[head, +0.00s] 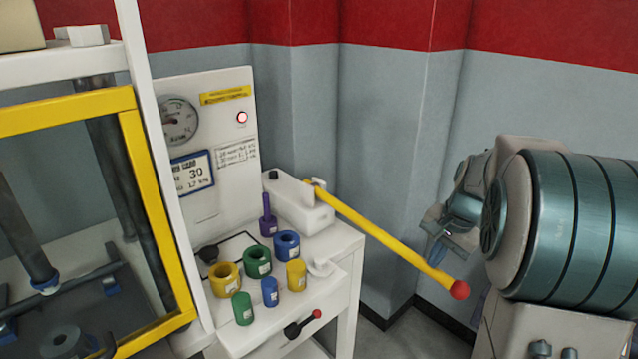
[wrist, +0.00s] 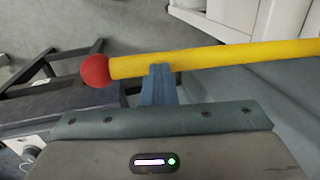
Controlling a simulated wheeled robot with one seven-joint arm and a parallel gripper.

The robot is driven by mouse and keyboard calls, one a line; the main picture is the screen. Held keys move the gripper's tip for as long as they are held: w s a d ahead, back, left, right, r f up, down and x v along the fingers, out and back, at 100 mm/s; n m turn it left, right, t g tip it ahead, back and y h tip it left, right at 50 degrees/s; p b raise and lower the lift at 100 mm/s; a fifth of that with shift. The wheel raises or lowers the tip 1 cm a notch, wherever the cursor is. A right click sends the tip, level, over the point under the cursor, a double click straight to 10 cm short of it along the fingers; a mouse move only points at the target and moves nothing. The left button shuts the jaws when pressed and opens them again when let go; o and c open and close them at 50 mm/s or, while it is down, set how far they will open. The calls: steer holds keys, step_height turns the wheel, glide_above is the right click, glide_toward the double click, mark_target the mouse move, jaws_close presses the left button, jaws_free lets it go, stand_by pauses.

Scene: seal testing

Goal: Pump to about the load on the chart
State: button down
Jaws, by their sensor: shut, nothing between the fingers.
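The yellow pump handle (head: 385,240) with a red ball end (head: 459,290) slants down to the right from the white pump block (head: 297,203). My gripper (head: 436,250) is shut and empty close to the handle's outer part. In the wrist view the shut fingers (wrist: 160,82) reach the near edge of the handle (wrist: 220,60), left of its middle near the red ball (wrist: 95,70); I cannot tell if they touch. The dial gauge (head: 179,121) and the load chart (head: 191,173), with a large 30, are on the white panel. The gauge needle is too small to read.
Several coloured rings and cylinders, including a yellow ring (head: 225,279), stand on the white bench (head: 339,247). A black lever with a red knob (head: 303,324) is on its front. A yellow-framed guard (head: 130,130) is at left. A red lamp (head: 242,117) glows.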

steer(key=shift+s+f, duration=0.1)
steer(key=shift+f, duration=0.4)
steer(key=shift+f+b, duration=0.45)
steer(key=shift+f, duration=0.05)
steer(key=shift+r, duration=0.1)
step_height(320, 180, up, 13)
steer(key=p, duration=1)
steer(key=shift+w+a+p, duration=0.15)
steer(key=shift+w+p, duration=0.1)
steer(key=shift+p, duration=0.1)
steer(key=s+d+r+p, duration=0.2)
steer(key=s+r+p, duration=0.1)
steer(key=r+p, duration=0.2)
step_height(320, 180, up, 2)
steer(key=shift+d+r, duration=0.2)
steer(key=shift+r, duration=0.05)
